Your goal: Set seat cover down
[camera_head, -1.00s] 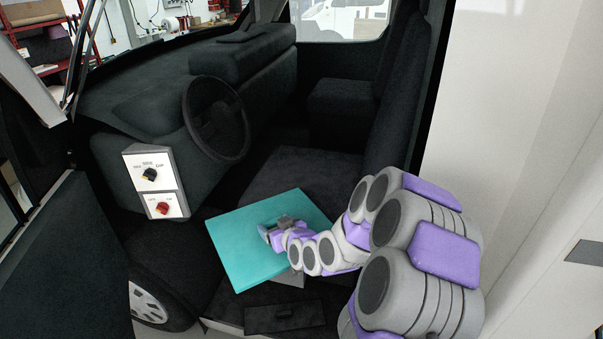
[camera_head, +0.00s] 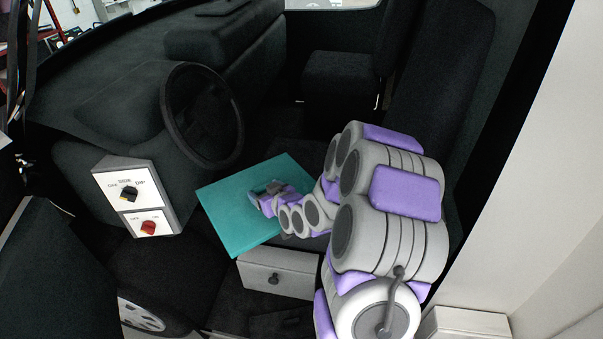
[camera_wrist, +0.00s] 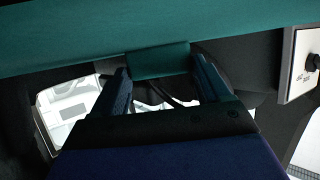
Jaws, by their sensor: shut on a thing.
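The seat cover is a flat teal square panel (camera_head: 240,215) in the head view, over the front of the dark driver's seat (camera_head: 285,150). I cannot tell whether it rests on the seat or hangs just above it. My gripper (camera_head: 266,197) is at the panel's middle. In the wrist view the panel (camera_wrist: 60,42) spans the top, and a small teal tab (camera_wrist: 160,60) on it sits between the two fingers of my gripper (camera_wrist: 163,70). The fingers are shut on this tab.
A steering wheel (camera_head: 202,115) stands behind and left of the panel. A control box with a black and a red knob (camera_head: 135,197) is at the left. A grey drawer with a knob (camera_head: 279,274) is below the seat. A white wall (camera_head: 530,220) is at the right.

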